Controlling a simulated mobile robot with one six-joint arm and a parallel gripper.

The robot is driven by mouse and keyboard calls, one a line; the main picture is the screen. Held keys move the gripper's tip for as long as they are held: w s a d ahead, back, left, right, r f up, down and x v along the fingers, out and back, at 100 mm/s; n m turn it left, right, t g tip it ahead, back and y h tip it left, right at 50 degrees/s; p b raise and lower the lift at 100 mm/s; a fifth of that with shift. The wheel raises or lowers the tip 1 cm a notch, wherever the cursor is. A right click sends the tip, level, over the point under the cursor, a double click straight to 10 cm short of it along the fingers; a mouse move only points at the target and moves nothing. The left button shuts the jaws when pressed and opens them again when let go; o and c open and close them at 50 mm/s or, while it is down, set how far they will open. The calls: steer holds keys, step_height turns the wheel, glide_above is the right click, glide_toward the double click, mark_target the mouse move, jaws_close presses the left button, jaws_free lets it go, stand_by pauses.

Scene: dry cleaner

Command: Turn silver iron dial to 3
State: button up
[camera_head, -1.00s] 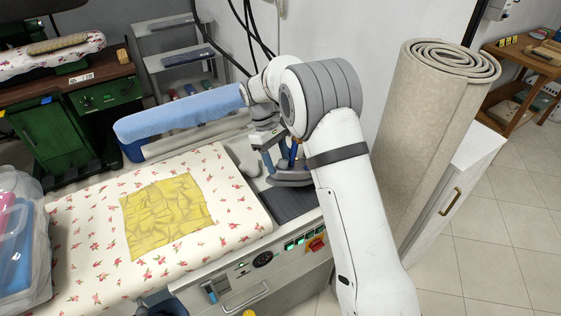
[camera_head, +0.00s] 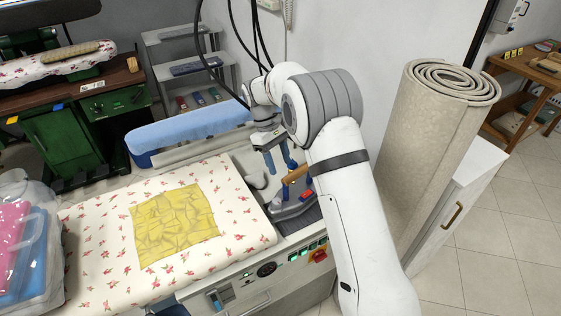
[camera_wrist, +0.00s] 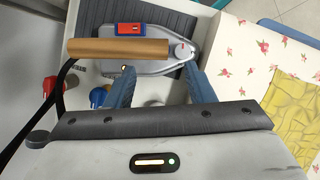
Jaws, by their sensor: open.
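The silver iron (camera_head: 287,211) rests at the right end of the ironing table, partly hidden by my arm in the head view. In the wrist view the iron (camera_wrist: 150,68) shows its brown handle (camera_wrist: 118,48), a red and blue label, and a small round light dial (camera_wrist: 182,51) with a red mark near one end of the handle. The number it points to is too small to read. My gripper (camera_wrist: 160,72) is open and empty, its two blue fingers pointing toward the iron, one finger close to the dial. In the head view my gripper (camera_head: 279,168) is beside the handle; contact cannot be told.
A floral padded board (camera_head: 95,235) with a yellow cloth (camera_head: 175,225) lies left of the iron. A blue sleeve board (camera_head: 190,130) is behind. A rolled carpet (camera_head: 430,140) stands at right. A red knob (camera_head: 318,256) is on the table's front panel.

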steer(key=shift+p+v, duration=1.9)
steer(key=shift+v, duration=0.6)
steer(key=shift+s, duration=0.2)
